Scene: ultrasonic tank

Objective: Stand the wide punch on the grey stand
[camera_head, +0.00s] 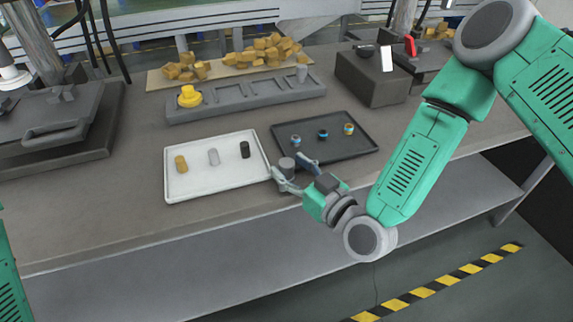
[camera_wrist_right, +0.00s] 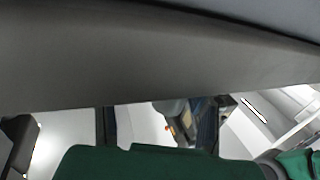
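My right gripper (camera_head: 291,167) is at the front table edge, between the white and dark trays. Its two fingers are spread, with a short dark grey cylinder (camera_head: 287,164), possibly the wide punch, between their tips. I see no clear grip on it. The white tray (camera_head: 215,188) holds a brass cylinder (camera_head: 181,164), a light grey one (camera_head: 213,157) and a black one (camera_head: 245,150). A long grey slotted block (camera_head: 240,100), possibly the grey stand, lies behind the trays. In the right wrist view a dark band hides much of the scene. My left gripper is out of view.
A dark tray (camera_head: 352,150) holds three small banded pieces. A yellow knob-like piece (camera_head: 189,96) and a small grey cylinder (camera_head: 302,73) sit at the slotted block. Brass blocks (camera_head: 262,52) lie behind it. A dark box (camera_head: 370,82) stands at the back right.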

